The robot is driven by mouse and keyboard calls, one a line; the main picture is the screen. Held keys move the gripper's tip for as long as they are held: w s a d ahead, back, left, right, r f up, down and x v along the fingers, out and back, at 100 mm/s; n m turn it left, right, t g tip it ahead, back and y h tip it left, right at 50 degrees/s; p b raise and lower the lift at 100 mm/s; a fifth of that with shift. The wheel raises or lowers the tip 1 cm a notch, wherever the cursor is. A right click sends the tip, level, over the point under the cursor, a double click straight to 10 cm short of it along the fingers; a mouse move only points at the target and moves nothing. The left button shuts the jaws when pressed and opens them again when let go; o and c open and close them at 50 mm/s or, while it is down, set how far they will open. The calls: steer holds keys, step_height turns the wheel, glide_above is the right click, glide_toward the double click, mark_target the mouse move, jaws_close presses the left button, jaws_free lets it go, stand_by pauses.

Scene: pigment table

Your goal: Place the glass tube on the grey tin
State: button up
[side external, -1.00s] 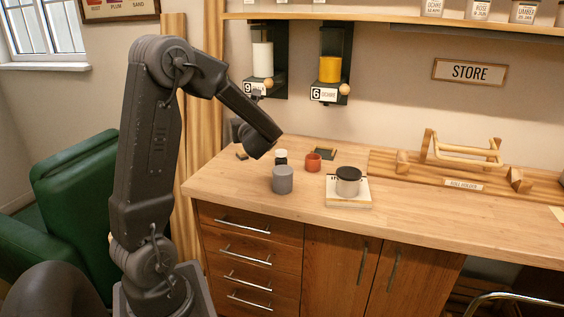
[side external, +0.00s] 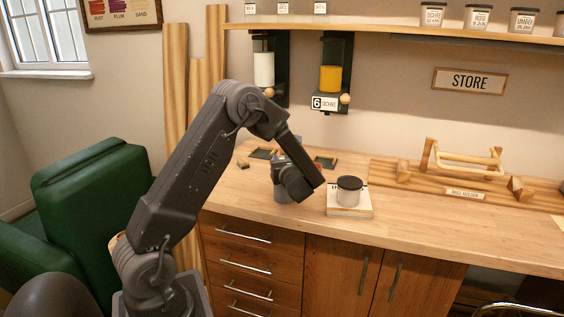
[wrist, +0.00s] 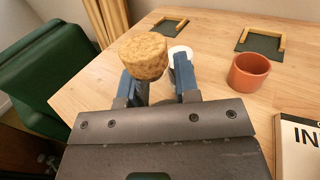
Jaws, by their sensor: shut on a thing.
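My gripper (wrist: 154,68) is shut on the glass tube (wrist: 143,55), which shows in the wrist view as a cork-textured top between the two blue fingers. The tube's glass body is hidden there. The tin is not visible in the wrist view.
A dark-lidded jar (side external: 348,191) sits on a book (side external: 350,211). Two dark trays (side external: 263,153) lie further back. The right worktop is largely clear.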

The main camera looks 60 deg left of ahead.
steer(key=shift+f, duration=0.2)
steer(key=o, duration=0.9)
steer(key=shift+r, duration=0.1)
